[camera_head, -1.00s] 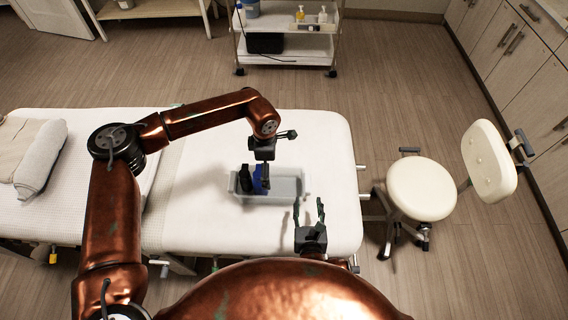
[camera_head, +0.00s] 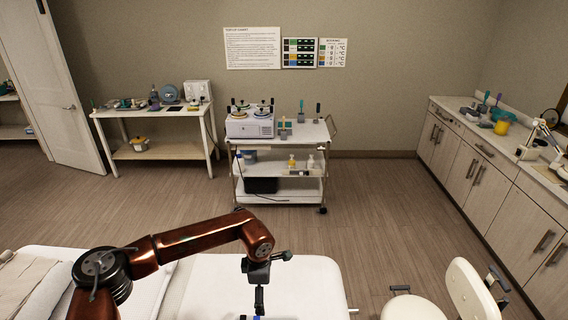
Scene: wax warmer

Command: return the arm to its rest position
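My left arm comes in from the lower left and bends over the white treatment bed (camera_head: 310,290). My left gripper (camera_head: 259,302) points down at the bottom edge of the view, and its fingertips are at or past the edge, so I cannot tell whether it is open or shut. A small bit of a blue object (camera_head: 252,317) shows just below it; whether they touch is unclear. The tray on the bed is cut off by the frame. My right gripper is out of view.
A white trolley (camera_head: 281,168) with a warmer unit (camera_head: 250,124) stands ahead. A side table (camera_head: 160,150) is at the back left, cabinets (camera_head: 470,165) along the right. A cream stool (camera_head: 413,307) and its backrest (camera_head: 470,290) are at lower right. Floor between bed and trolley is clear.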

